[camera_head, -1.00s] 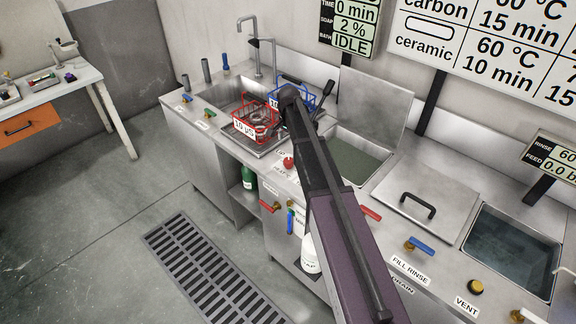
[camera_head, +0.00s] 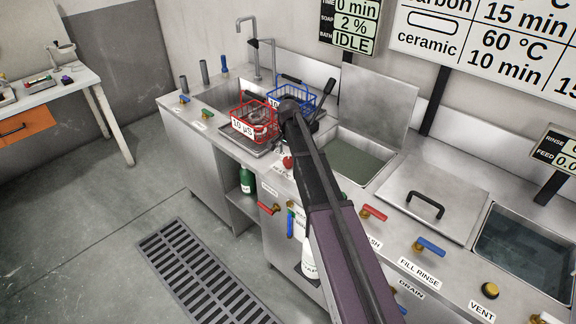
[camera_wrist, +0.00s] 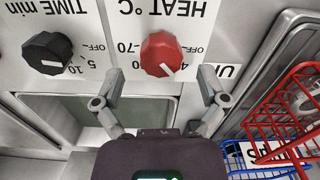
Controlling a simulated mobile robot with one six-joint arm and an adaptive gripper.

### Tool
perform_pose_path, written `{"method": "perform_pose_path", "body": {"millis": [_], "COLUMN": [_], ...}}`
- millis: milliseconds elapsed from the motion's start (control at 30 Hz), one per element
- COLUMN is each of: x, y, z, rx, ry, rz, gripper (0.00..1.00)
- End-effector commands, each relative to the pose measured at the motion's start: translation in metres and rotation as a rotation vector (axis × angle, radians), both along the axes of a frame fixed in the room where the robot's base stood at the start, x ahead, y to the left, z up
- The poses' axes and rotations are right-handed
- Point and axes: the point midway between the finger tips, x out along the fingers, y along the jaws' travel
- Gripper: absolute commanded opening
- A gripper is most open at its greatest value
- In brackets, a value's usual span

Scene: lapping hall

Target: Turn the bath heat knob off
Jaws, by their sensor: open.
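The heat knob (camera_wrist: 160,54) is red with a white pointer line, on a white label reading HEAT °C, upside down in the wrist view. Its pointer aims toward the bottom of that view, slightly right. An OFF mark is at its right and 70 at its left. The knob also shows small and red in the head view (camera_head: 287,162), beside my arm. My gripper (camera_wrist: 160,76) is open and empty. Its two fingertips lie on either side of the knob's near edge in the picture, with gaps; I cannot tell the height. In the head view my arm hides the fingers.
A black time knob (camera_wrist: 47,53) stands left of the heat knob. Red (camera_head: 262,132) and blue (camera_head: 310,100) wire baskets stand close by at the sink. The bath (camera_head: 350,160) has its lid (camera_head: 375,105) raised. A lidded tank (camera_head: 430,190) is to the right.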

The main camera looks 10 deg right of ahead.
Motion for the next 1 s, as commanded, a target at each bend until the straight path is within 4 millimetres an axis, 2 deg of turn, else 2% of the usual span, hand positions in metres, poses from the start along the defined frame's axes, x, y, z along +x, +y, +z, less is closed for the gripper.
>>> {"method": "perform_pose_path", "body": {"millis": [33,333,867,900,1000], "x": [0.000,0.000,0.000,0.000,0.000], "y": [0.000,0.000,0.000,0.000,0.000], "z": [-0.008,-0.026,-0.030,-0.030,-0.030], "rx": [0.000,0.000,0.000,0.000,0.000], "ry": [0.000,0.000,0.000,0.000,0.000], "rz": [0.000,0.000,0.000,0.000,0.000], "gripper": [0.92,0.92,0.92,0.89,0.60]}}
